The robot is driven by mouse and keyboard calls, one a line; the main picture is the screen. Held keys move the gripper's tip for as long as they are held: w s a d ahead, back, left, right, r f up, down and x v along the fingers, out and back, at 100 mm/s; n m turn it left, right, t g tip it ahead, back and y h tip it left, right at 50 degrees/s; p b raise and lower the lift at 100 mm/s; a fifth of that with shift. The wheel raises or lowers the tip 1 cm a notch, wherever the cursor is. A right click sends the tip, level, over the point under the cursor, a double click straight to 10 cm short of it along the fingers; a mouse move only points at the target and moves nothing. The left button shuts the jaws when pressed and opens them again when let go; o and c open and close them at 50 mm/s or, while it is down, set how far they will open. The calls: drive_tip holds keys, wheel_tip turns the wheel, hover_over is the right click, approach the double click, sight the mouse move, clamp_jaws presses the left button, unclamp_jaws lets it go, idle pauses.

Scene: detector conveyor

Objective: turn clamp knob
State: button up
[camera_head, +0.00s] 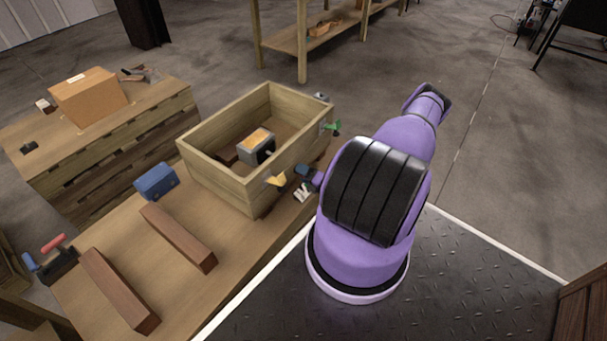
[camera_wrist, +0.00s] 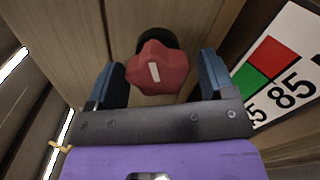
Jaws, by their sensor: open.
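A red lobed clamp knob (camera_wrist: 158,70) with a white mark on its face sits on a dark mount against a wooden surface in the wrist view. My gripper (camera_wrist: 160,82) is open, with one blue-grey finger on each side of the knob. Gaps show between the knob and both fingers. In the head view my gripper (camera_head: 305,176) is at the near side of the wooden box, partly behind my purple arm. I cannot make out the red knob in that view.
The open wooden box (camera_head: 222,182) holds a grey device (camera_head: 257,147). A yellow part (camera_head: 276,180) and a green part (camera_head: 332,127) stick out from its side. Wooden bars (camera_head: 178,236) and a blue block (camera_head: 155,181) lie left. A printed card (camera_wrist: 284,72) is right of my gripper.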

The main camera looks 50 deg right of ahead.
drive_tip(key=s, duration=1)
drive_tip(key=shift+s+d, duration=0.3)
drive_tip(key=shift+d, duration=0.15)
drive_tip(key=shift+n, duration=0.3)
drive_tip(key=w+n, duration=0.3)
drive_tip(key=n, duration=0.1)
drive_tip(key=w+n, duration=0.4)
drive_tip(key=n, duration=0.1)
drive_tip(key=w+n, duration=0.4)
drive_tip(key=n, duration=0.1)
drive_tip(key=shift+a, duration=0.1)
idle(0.5)
drive_tip(key=c, duration=0.9)
